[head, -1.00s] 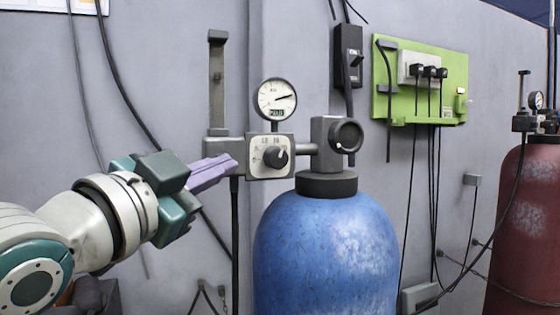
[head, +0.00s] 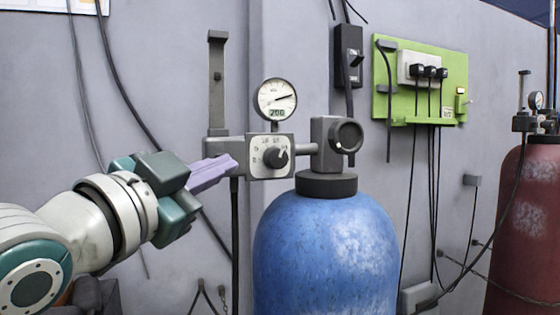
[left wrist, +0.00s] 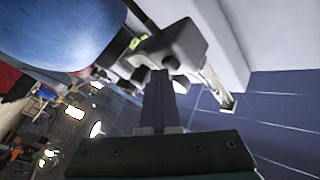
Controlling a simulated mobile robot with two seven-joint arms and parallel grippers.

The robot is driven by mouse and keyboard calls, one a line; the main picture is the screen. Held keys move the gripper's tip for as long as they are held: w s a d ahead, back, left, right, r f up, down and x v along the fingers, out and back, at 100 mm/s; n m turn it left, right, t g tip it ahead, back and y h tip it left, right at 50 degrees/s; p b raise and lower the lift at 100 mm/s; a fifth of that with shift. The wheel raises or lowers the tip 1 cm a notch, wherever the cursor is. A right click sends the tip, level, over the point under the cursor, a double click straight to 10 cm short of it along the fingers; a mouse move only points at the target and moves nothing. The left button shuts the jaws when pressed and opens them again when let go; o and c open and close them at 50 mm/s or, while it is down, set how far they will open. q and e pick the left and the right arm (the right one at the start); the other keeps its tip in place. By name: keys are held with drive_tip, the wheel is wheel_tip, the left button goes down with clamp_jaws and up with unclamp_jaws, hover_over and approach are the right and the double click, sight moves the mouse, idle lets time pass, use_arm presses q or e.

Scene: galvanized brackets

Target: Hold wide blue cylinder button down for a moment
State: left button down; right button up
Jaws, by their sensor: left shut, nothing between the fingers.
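The wide blue cylinder (head: 325,255) stands upright at the centre of the head view. On its dark neck sits a grey valve assembly with a round pressure gauge (head: 277,99), a knob box (head: 271,156) and a black round handwheel (head: 346,135). My left gripper (head: 232,163) is shut and empty. Its purple fingertips are at the left end of the grey block beside the knob box; whether they touch cannot be told. No button shows clearly there. In the left wrist view the fingers (left wrist: 158,78) point at the grey valve block (left wrist: 180,45), beside the blue cylinder (left wrist: 60,30).
A dark upright bracket (head: 217,85) rises just behind the fingertips. A green panel (head: 422,85) with black plugs and hanging cables is on the grey wall at right. A dark red cylinder (head: 525,230) stands at far right. Cables hang along the wall.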

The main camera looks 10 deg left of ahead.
use_arm(q)
drive_tip(key=shift+s, duration=0.1)
idle(0.4)
drive_tip(key=shift+s+d+p, duration=0.45)
drive_tip(key=shift+s+d, duration=0.05)
drive_tip(key=shift+s, duration=0.15)
drive_tip(key=shift+s, duration=0.1)
drive_tip(key=s+d, duration=0.1)
drive_tip(key=s, duration=0.1)
drive_tip(key=s+d+p, duration=0.1)
drive_tip(key=s, duration=0.1)
drive_tip(key=shift+d, duration=0.4)
